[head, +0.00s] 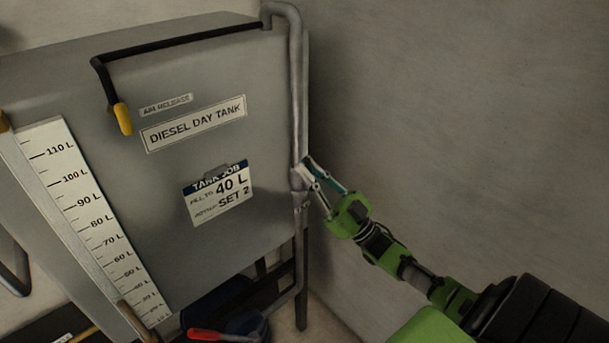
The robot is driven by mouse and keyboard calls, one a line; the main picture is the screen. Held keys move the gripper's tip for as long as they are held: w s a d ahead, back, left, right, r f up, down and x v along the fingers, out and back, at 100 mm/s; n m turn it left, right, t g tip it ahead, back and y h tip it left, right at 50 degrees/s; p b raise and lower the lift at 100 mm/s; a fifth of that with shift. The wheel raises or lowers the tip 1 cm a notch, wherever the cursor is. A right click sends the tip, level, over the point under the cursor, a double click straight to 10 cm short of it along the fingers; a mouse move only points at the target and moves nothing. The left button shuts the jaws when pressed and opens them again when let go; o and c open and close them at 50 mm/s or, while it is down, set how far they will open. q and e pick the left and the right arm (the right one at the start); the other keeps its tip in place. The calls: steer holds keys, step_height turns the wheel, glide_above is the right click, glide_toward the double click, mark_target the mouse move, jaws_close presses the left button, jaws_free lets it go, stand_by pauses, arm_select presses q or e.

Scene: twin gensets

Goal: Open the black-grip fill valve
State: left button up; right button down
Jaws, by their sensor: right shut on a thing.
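The grey diesel day tank (150,90) fills the left and middle of the head view. A grey pipe (296,90) runs down its right edge, with a valve fitting (296,180) partway down. My right gripper (308,172) reaches in from the lower right and is shut at this fitting, on the fill valve's grip. The grip itself is mostly hidden by the fingers, so its black colour and angle cannot be made out. My left gripper is not in view.
A job card (218,194) on the tank reads 40 L, SET 2. A level scale (88,205) is at the left. A yellow-tipped black lever (122,118) hangs at the upper left. A red-grip handle (206,334) is below the tank. Bare wall stands at right.

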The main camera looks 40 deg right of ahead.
steer(key=shift+d+m+t+h, duration=0.2)
steer(key=shift+m+t+h, duration=0.2)
steer(key=shift+m+h, duration=0.35)
steer(key=shift+d+m+t+h, duration=0.15)
steer(key=shift+m+t+h, duration=0.25)
steer(key=shift+m+h, duration=0.35)
steer(key=shift+d+m, duration=0.1)
steer(key=shift+m, duration=0.2)
steer(key=c, duration=2.1)
jaws_free()
steer(key=v, duration=1.2)
steer(key=shift+f, duration=0.1)
